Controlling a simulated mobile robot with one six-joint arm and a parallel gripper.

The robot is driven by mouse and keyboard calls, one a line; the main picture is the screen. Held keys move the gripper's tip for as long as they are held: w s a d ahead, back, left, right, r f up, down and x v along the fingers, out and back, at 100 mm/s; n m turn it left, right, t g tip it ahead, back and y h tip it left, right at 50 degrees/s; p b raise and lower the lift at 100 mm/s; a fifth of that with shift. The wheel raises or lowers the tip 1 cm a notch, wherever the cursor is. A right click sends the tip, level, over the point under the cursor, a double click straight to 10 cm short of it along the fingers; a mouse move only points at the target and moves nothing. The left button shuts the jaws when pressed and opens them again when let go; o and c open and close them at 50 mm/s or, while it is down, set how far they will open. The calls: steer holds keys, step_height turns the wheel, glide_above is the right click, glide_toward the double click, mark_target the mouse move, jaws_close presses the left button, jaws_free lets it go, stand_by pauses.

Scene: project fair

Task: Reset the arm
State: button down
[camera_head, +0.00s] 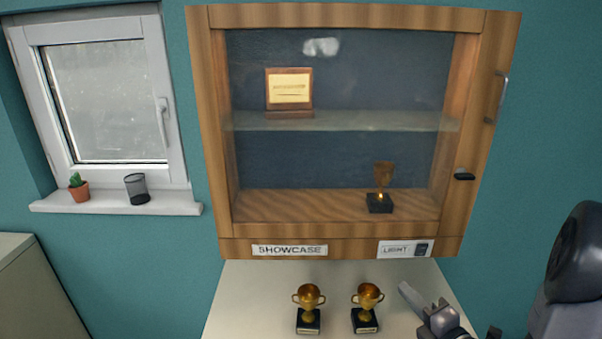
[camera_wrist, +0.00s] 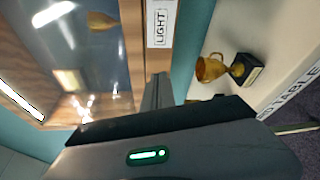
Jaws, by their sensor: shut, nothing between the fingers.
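My gripper (camera_head: 409,292) is at the lower right of the head view, over the right part of the pale table, in front of and below the showcase. Its fingers are together with nothing between them, and they point up and to the left. In the wrist view my gripper (camera_wrist: 157,90) shows its fingers close to the showcase's lower frame, near the LIGHT label (camera_wrist: 160,25). I cannot tell whether they touch the frame. My gripper is to the right of the two gold trophies on the table and apart from them.
The wooden showcase (camera_head: 340,245) has a glass front; a plaque (camera_head: 289,90) and a trophy (camera_head: 380,188) are inside. Two trophies (camera_head: 309,308) (camera_head: 367,307) stand on the table (camera_head: 245,300). A plant (camera_head: 78,187) and mesh cup (camera_head: 137,188) sit on the windowsill.

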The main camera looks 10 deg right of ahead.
steer(key=s+a+r+n+g+y, duration=0.2)
steer(key=a+n+g+y, duration=0.1)
steer(key=a+n, duration=0.55)
steer(key=s+a+r+n+g+y, duration=0.2)
steer(key=s+a+n+g+y, duration=0.15)
steer(key=a+n, duration=0.45)
steer(key=s+a+r+n+g+y, duration=0.2)
steer(key=a+r+n+g+y, duration=0.15)
steer(key=a+n, duration=0.5)
steer(key=s+a+f+n+g+h, duration=0.1)
steer(key=s+a+n+g+h, duration=0.15)
steer(key=s+n, duration=0.3)
steer(key=s+a+n+g+h, duration=0.1)
steer(key=s+n+h, duration=0.3)
steer(key=n, duration=0.3)
steer(key=d+r+n+h, duration=0.1)
steer(key=n, duration=0.1)
steer(key=d+r+n+t+h, duration=0.1)
steer(key=n, duration=0.2)
steer(key=d+r+n+t+h, duration=0.1)
steer(key=d+n, duration=0.1)
steer(key=n, duration=0.1)
steer(key=shift+s+t, duration=0.2)
steer(key=shift+t, duration=0.05)
